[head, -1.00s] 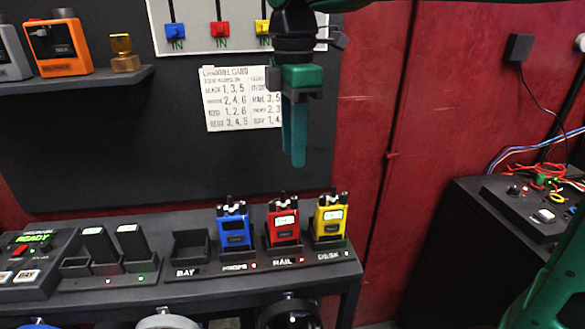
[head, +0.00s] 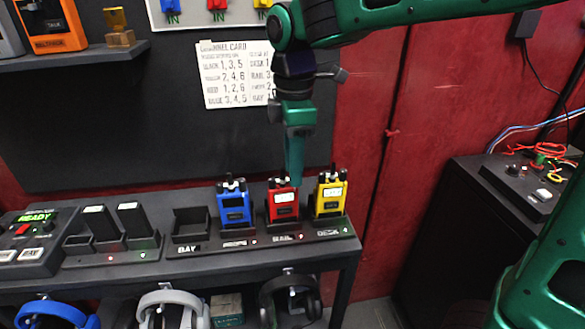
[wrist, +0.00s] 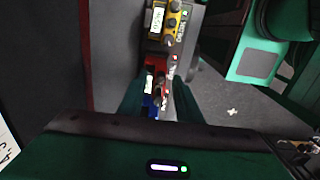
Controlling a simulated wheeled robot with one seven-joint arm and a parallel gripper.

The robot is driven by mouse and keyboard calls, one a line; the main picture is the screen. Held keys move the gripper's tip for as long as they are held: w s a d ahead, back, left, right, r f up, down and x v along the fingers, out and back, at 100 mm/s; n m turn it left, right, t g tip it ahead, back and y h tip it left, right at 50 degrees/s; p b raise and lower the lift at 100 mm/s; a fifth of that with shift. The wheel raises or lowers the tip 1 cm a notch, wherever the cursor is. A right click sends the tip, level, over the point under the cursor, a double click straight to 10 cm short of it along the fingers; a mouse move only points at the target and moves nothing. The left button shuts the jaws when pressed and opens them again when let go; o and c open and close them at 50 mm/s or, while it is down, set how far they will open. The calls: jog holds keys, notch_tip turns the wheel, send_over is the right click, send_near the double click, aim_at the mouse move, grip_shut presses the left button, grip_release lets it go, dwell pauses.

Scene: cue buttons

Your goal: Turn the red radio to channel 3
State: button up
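The red radio (head: 283,202) stands upright in the cradle marked RAIL on the bench, between the blue radio (head: 234,204) and the yellow radio (head: 330,195). It has a pale display and black knobs on top; its channel number is too small to read. My gripper (head: 295,182) points down with its fingertips close above the red radio's top, partly covering it. In the wrist view my gripper (wrist: 160,82) has its two green fingers apart, with the red radio (wrist: 155,66) showing between them. I cannot tell whether they touch it.
The channel card (head: 222,75) hangs on the dark board behind. An empty cradle marked BAY (head: 191,226) and a READY console (head: 35,240) are to the left. Headphones (head: 290,297) hang under the bench front. A second table (head: 520,185) with wires stands at the right.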

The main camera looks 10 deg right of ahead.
jog(key=shift+f, duration=0.6)
grip_shut()
jog(key=shift+n, duration=0.5)
grip_release()
jog(key=shift+r, duration=0.15)
